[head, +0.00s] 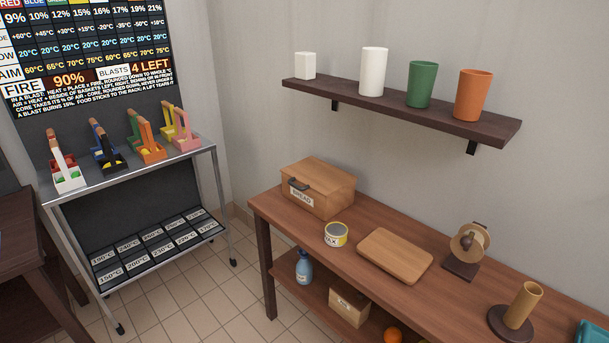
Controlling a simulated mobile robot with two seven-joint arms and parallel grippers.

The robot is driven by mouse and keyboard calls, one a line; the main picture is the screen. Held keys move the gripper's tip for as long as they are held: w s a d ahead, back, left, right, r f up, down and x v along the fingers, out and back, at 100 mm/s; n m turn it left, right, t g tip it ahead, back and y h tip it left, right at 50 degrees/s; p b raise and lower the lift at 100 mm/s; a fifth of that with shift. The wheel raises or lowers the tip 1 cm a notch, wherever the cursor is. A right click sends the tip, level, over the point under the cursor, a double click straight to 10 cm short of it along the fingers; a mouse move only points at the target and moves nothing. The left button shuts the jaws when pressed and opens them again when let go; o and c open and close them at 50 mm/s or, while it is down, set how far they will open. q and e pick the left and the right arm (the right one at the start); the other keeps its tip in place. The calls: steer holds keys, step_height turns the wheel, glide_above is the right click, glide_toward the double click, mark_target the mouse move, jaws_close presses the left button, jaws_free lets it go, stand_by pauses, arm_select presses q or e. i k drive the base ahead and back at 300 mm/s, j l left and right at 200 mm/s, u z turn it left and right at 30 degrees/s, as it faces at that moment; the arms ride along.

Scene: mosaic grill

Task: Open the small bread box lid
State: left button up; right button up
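The small wooden bread box (331,199) stands at the far left end of the brown wooden table. It has a white label reading BREAD and a dark handle (298,184) on its front. Its lid (320,174) looks closed. Neither of my grippers shows in the head view, so nothing is touching the box that I can see.
On the table (430,302) are a WAX tin (336,235), a cutting board (394,256), a round-topped stand (469,243) and an upright wooden cylinder (523,305). A wall shelf (410,116) holds several cups. A metal cart (130,172) with small baskets stands left, with tiled floor between.

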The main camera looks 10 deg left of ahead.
mark_target(325, 178)
steer(key=i+j+z, duration=0.25)
steer(key=i+j, duration=0.35)
steer(key=i+j+z, duration=0.25)
steer(key=i+j, duration=0.3)
steer(key=j, duration=0.2)
